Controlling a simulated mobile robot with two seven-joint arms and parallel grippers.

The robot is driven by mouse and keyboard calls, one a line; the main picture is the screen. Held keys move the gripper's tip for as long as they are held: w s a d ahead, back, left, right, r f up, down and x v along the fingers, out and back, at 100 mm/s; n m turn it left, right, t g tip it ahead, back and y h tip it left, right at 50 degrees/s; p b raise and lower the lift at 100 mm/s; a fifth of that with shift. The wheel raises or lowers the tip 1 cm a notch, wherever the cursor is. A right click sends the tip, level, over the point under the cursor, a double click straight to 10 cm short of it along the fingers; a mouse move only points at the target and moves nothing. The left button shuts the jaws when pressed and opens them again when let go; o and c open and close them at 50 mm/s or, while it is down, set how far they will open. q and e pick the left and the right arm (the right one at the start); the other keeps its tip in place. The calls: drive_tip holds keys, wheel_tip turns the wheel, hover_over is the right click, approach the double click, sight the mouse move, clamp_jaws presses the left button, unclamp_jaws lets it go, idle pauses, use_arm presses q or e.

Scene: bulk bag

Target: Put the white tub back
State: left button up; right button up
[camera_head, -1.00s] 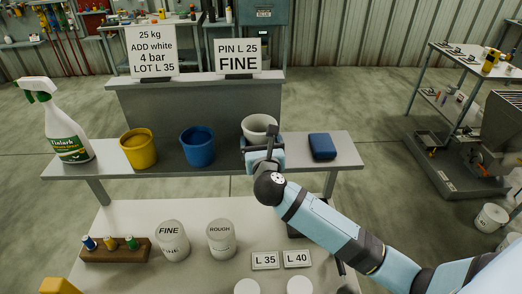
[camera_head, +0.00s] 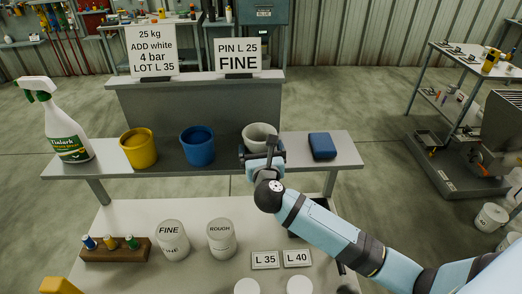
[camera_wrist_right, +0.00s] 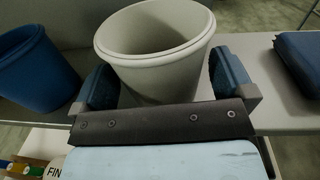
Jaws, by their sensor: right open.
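The white tub (camera_head: 260,136) stands upright and open-topped on the raised grey shelf, between the blue tub and a dark blue block. My right gripper (camera_head: 262,155) is at its front side. In the right wrist view, the white tub (camera_wrist_right: 158,50) is between the two blue-padded fingers of the gripper (camera_wrist_right: 160,88). The fingers are spread, one on each side of its lower part. A gap shows at the left pad; contact on the right cannot be told. The tub's base is hidden by the gripper. My left gripper is not in view.
On the same shelf are a blue tub (camera_head: 197,147), a yellow tub (camera_head: 138,150), a spray bottle (camera_head: 66,130) and a dark blue block (camera_head: 322,146). Lidded tubs marked FINE (camera_head: 172,240) and ROUGH (camera_head: 221,239) stand on the lower table. Two signs stand behind.

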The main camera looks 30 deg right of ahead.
drive_tip(key=b+v, duration=0.2)
drive_tip(key=v, duration=1)
